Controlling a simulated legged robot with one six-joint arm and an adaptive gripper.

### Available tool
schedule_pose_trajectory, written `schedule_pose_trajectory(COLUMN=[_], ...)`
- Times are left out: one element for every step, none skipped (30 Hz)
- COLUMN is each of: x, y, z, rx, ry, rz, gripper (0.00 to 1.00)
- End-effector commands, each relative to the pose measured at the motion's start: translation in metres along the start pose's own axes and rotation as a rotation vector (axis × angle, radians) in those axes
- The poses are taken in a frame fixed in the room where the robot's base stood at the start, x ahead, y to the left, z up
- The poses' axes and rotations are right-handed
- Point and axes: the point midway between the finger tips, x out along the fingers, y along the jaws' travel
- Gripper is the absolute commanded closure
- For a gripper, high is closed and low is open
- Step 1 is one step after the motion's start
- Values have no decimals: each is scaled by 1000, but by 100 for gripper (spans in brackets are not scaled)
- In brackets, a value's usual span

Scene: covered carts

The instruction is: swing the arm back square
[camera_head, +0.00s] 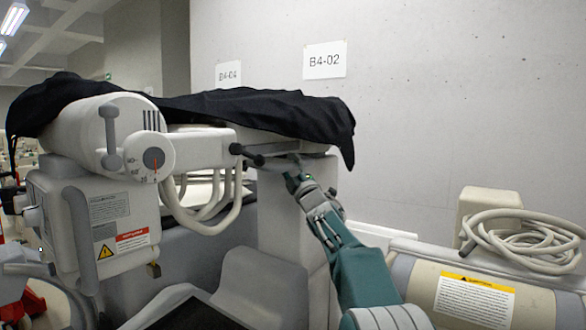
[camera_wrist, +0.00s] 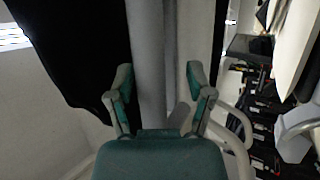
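The cart's pale grey arm (camera_head: 200,148) runs to the right from a big round housing (camera_head: 122,135), under a black cloth (camera_head: 240,108). A dial (camera_head: 153,158) on the housing has a red pointer aimed about straight down; its small figures are hard to read. My gripper (camera_head: 290,168) is at the right part of the arm, just below the cloth. In the wrist view my gripper's two fingers (camera_wrist: 160,78) stand apart, with a long grey bar (camera_wrist: 148,50) running between them. I cannot tell whether either finger touches it.
A dark knobbed handle (camera_head: 247,155) sticks out left of my gripper. Pale hoses (camera_head: 205,215) loop below the arm. A second cart (camera_head: 470,285) with a coiled hose (camera_head: 525,240) stands at right. A concrete wall (camera_head: 440,110) closes the back.

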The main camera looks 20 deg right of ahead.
Motion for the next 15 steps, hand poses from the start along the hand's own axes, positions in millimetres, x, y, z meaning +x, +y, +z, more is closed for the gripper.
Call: schedule_pose_trajectory(x=[0, -1, -1, -1, -1, -2, -3, -5, -8, -10, -13, -17, -21, -24, -29], y=[1, 1, 2, 2, 2, 2, 2, 2, 3, 3, 3, 2, 3, 2, 2], z=[2, 2, 2, 2, 3, 3, 3, 3, 2, 2, 2, 2, 2, 1, 1], rx=[0, 0, 0, 0, 0, 0, 0, 0, 0, 0, 0, 0, -1, -1, 0], ry=[-2, -2, -2, -2, -3, -3, -3, -3, -3, -3, -3, -3, -3, -3, -3], rz=[1, 1, 2, 2, 2, 2, 2, 2, 2, 1, 1, 1, 1, 1, 1], gripper=[32, 32, 32, 32, 32, 32, 32, 32, 32, 32, 32, 32, 32, 32, 32])
